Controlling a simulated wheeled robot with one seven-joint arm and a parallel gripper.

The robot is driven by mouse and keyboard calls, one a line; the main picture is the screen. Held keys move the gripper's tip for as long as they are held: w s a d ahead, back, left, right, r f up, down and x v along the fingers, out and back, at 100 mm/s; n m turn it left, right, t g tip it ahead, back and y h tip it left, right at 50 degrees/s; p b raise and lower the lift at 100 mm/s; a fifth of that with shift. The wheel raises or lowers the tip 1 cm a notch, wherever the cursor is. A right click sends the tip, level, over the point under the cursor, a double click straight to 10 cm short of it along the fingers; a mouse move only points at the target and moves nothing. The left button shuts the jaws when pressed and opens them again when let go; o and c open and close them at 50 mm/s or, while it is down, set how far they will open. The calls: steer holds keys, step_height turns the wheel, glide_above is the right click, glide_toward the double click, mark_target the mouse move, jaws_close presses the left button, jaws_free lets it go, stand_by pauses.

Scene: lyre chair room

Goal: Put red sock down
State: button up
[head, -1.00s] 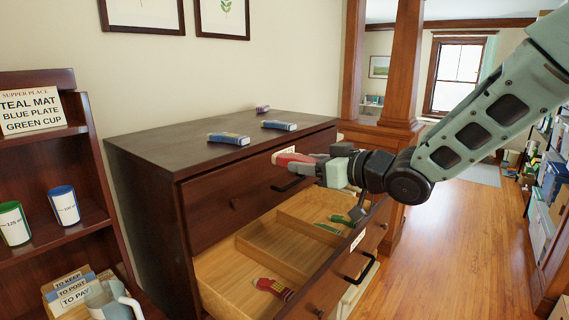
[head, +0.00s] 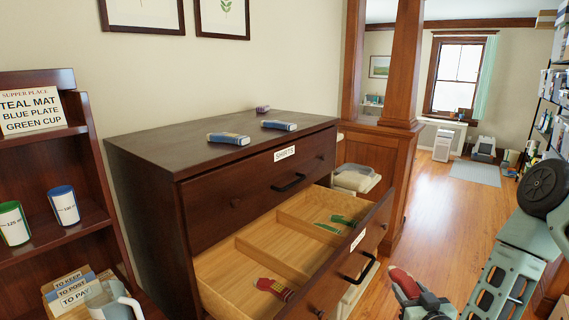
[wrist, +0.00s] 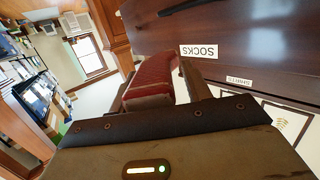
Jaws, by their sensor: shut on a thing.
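My gripper (head: 412,290) is at the lower right in the head view, low in front of the open drawer (head: 330,277) and outside it. It is shut on a red sock (head: 402,278), which also shows between the fingers in the wrist view (wrist: 150,84). Another red sock (head: 274,288) lies in the drawer's near-left compartment. Green socks (head: 328,228) lie in the right compartment. The drawer front bears a SOCKS label (wrist: 199,51), readable in the wrist view.
Two blue socks (head: 229,138) (head: 279,125) and a purple one (head: 262,109) lie on the dresser top (head: 185,140). The SHIRTS drawer (head: 250,190) above is shut. A shelf unit (head: 75,235) stands left. Wooden floor (head: 440,215) is clear at right.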

steer(key=shift+s+d+f+m+h, duration=0.2)
steer(key=shift+s+d+f, duration=0.15)
steer(key=shift+f, duration=0.15)
steer(key=shift+s+d+f+m+h, duration=0.1)
steer(key=shift+s+d+f+h, duration=0.1)
steer(key=shift+s+f, duration=0.25)
step_height(320, 180, down, 8)
steer(key=b, duration=0.8)
steer(key=shift+w, duration=0.25)
